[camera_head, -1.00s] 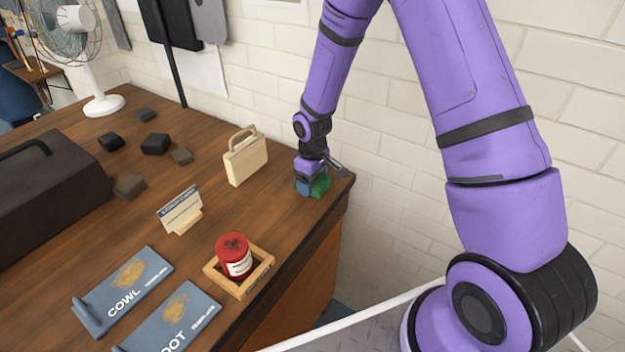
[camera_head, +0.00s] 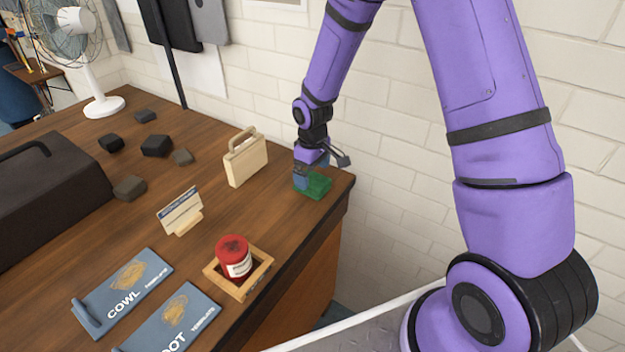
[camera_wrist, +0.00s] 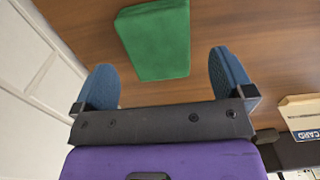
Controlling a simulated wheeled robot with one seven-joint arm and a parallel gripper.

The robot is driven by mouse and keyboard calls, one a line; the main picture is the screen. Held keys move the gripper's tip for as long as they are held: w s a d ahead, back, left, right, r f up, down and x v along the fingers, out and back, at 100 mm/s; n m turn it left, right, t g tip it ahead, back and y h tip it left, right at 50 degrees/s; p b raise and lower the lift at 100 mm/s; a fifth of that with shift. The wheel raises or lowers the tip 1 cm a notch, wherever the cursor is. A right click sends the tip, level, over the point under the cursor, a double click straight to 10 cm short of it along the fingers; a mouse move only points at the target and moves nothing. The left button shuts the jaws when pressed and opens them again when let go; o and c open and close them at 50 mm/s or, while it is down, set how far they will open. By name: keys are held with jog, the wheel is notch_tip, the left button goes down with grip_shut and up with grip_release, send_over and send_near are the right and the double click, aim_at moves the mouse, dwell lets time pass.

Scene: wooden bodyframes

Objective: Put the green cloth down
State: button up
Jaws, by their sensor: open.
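The green cloth (camera_head: 317,186) is a folded block lying on the wooden table top near its right back corner. In the wrist view the cloth (camera_wrist: 155,40) lies flat on the wood, beyond and between my two blue fingertips. My gripper (camera_head: 303,178) is just above the table beside the cloth, with its fingers spread. The wrist view shows my gripper (camera_wrist: 163,80) open and empty, with a gap between the fingertips and the cloth. Part of the cloth is hidden behind my gripper in the head view.
A cream box with a handle (camera_head: 246,160) stands left of the cloth. A small card stand (camera_head: 181,212) and a red jar (camera_head: 234,258) in a wooden tray (camera_head: 262,272) are nearer. Several dark blocks (camera_head: 156,145) lie farther left. The white brick wall (camera_head: 390,150) is close behind.

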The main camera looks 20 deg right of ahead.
notch_tip(320, 180, up, 9)
notch_tip(320, 180, up, 17)
jog(key=m+t, duration=0.3)
send_over(313, 180)
jog(key=s+d, duration=0.4)
jog(key=s, duration=0.6)
jog(key=s+d+r+m+t, duration=0.1)
jog(key=s+r, duration=0.3)
jog(key=s, duration=0.5)
jog(key=s+d+r+m+t, duration=0.1)
jog(key=s+r+m, duration=0.2)
jog(key=s, duration=0.7)
jog(key=shift+d+r, duration=0.35)
jog(key=shift+r, duration=0.6)
jog(key=shift+w, duration=0.1)
